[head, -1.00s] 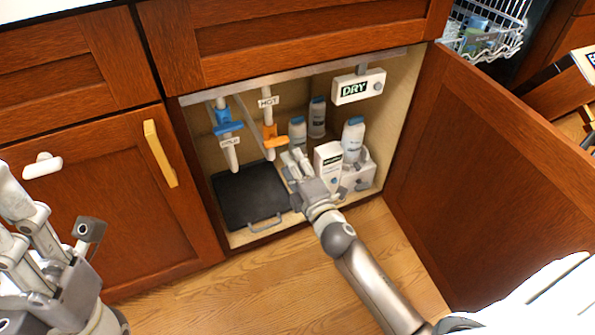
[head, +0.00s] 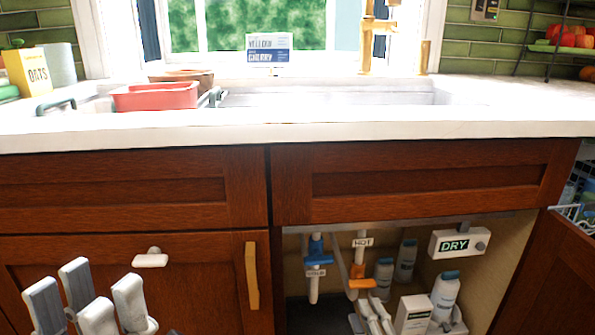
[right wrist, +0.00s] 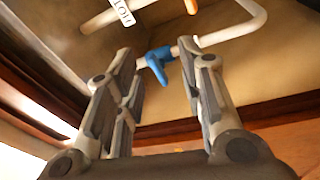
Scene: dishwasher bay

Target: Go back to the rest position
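My left gripper (head: 88,295) is at the lower left of the head view, in front of the cabinet doors. Its fingers are apart with nothing between them. My right gripper (head: 372,318) shows only by its fingers at the bottom edge, in the open under-sink cabinet, below the orange valve handle (head: 361,283) and left of a white box (head: 412,314). In the right wrist view its two fingers (right wrist: 157,58) stand wide apart and empty. A blue valve handle (right wrist: 158,62) shows beyond them in the gap.
White-capped bottles are absent; blue-capped bottles (head: 445,295) stand in the cabinet beside a DRY sensor box (head: 458,243). An open door (head: 560,275) bounds the right side. The counter (head: 330,125) lies above.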

